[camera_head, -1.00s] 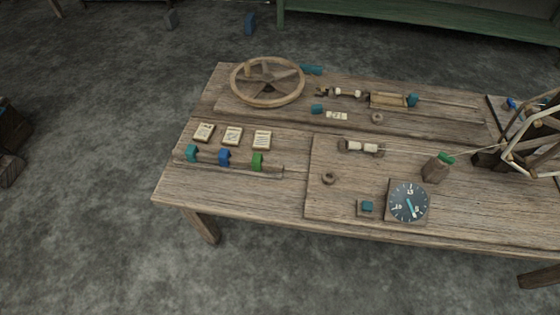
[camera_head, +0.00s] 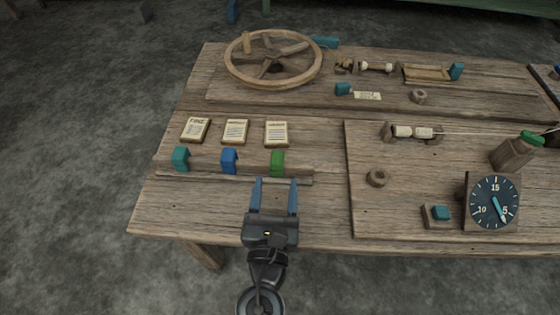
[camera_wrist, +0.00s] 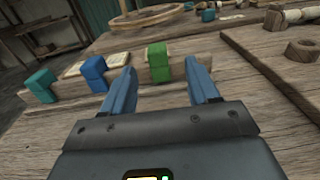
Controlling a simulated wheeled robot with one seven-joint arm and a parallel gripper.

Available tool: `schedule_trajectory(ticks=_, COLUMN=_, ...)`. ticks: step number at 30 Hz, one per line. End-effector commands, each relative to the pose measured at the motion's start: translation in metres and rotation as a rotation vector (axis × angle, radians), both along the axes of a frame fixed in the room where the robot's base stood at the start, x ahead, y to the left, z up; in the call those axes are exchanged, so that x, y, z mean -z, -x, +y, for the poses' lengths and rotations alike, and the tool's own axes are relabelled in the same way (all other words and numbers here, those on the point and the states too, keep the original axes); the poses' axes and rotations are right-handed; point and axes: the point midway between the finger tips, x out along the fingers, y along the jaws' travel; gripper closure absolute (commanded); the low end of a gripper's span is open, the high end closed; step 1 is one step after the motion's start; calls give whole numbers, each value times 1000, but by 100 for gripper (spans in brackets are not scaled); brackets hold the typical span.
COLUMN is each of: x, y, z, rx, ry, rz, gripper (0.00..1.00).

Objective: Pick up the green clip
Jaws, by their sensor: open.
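The green clip (camera_head: 277,162) sits on a low wooden rail (camera_head: 204,168) at the table's left front, to the right of a blue clip (camera_head: 229,160) and a teal clip (camera_head: 181,158). My gripper (camera_head: 275,182) is open and empty, its two blue fingers pointing at the green clip from the near side. In the wrist view the green clip (camera_wrist: 159,62) stands beyond the fingertips, between them in line of sight. A gap seems to remain between the fingertips and the clip.
Three paper cards (camera_head: 236,132) lie behind the rail. A wooden wheel (camera_head: 273,60) stands at the back left. A dial (camera_head: 492,201), a small block with a teal button (camera_head: 437,216) and a wooden ring (camera_head: 377,177) are to the right. Bare tabletop lies left of the gripper.

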Motion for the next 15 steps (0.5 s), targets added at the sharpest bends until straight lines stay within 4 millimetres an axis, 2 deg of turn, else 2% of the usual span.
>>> schedule_trajectory(ticks=11, x=-2, y=-33, z=1, rx=1, ry=9, rz=-7, gripper=40)
schedule_trajectory(ticks=15, x=-3, y=-51, z=1, rx=3, ry=9, rz=-9, gripper=40)
